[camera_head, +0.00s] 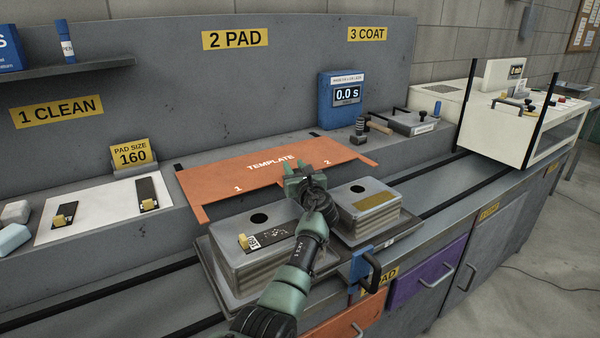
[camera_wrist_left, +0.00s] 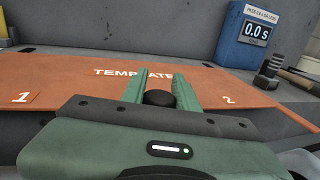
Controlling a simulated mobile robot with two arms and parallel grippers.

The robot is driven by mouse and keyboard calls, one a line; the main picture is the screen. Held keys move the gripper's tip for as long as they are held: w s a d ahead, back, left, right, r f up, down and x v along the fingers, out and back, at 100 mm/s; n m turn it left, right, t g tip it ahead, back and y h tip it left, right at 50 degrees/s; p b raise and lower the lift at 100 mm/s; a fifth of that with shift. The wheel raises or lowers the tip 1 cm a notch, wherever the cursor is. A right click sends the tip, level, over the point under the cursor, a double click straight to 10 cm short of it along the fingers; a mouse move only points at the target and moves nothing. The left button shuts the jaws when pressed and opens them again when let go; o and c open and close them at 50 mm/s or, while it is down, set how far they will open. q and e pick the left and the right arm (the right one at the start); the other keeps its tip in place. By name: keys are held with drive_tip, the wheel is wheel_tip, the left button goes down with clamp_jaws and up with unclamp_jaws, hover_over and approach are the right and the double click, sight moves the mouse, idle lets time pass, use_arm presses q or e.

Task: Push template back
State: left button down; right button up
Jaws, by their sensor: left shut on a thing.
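The orange template (camera_head: 250,165), marked TEMPLATE, 1 and 2, lies flat along the ledge behind two grey blocks. Its front edge is close to the blocks. My left gripper (camera_head: 297,175) is at its front middle edge. In the left wrist view the orange template (camera_wrist_left: 75,75) spans the picture, and my left gripper (camera_wrist_left: 160,85) has its fingers on either side of a black knob (camera_wrist_left: 160,98). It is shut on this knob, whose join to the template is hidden. My right gripper is not in view.
A left grey block (camera_head: 232,252) bears a dark plate with a yellow piece. A right grey block (camera_head: 380,213) has a hole and a yellow strip. A blue timer (camera_head: 343,112) stands behind right. A white sheet (camera_head: 100,220) lies left. Dark rails run along the counter.

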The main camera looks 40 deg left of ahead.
use_arm(q)
drive_tip(key=shift+f, duration=0.15)
drive_tip(key=c, duration=1.1)
unclamp_jaws()
drive_tip(key=shift+o, duration=0.2)
drive_tip(key=v, duration=0.7)
drive_tip(key=shift+s+d, duration=0.2)
drive_tip(key=shift+d, duration=0.15)
